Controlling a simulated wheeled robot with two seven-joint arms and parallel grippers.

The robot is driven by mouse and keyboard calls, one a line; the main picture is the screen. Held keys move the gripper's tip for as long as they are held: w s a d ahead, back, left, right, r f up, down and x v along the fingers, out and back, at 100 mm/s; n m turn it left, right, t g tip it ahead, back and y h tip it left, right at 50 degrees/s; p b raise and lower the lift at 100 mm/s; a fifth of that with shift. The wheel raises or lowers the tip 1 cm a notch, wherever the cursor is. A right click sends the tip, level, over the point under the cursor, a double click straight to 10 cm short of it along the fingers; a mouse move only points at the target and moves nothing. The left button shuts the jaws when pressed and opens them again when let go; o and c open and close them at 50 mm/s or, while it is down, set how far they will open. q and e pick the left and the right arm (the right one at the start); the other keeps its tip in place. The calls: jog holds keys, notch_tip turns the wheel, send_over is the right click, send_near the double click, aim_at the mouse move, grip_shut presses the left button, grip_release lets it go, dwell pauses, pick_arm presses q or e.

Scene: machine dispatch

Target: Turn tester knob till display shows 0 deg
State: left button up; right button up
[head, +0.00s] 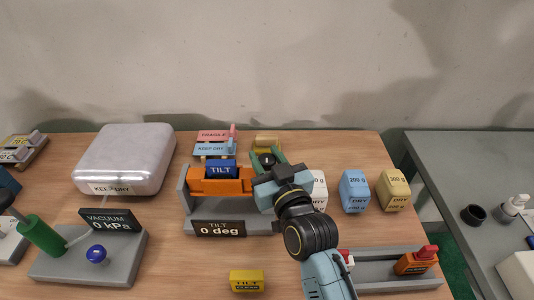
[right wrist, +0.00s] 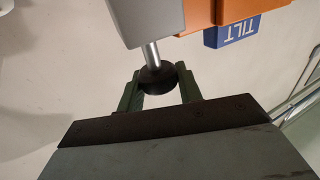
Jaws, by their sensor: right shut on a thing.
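The tilt tester (head: 232,222) stands in the middle of the wooden table, with an orange platform (head: 206,185) and a blue TILT block (head: 221,170) on it. Its black display (head: 218,229) reads "TILT 0 deg". The platform looks about level. The black knob (right wrist: 155,78) sits on a metal shaft at the tester's side in the right wrist view. My right gripper (right wrist: 160,88) has its green fingers on either side of the knob and is shut on it. In the head view my right gripper (head: 266,162) is at the tester's right end. My left gripper is not in view.
A vacuum station (head: 95,265) with a green cylinder and blue knob stands at the left, near a silver case (head: 125,160). Weight blocks (head: 355,190) stand at the right. A yellow TILT block (head: 246,281) lies in front. A grey bench (head: 450,185) is farther right.

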jog(key=o, duration=0.9)
jog(key=shift+o, duration=0.2)
jog(key=v, duration=1.3)
jog(key=shift+s, duration=0.25)
jog(key=shift+s+f, duration=0.1)
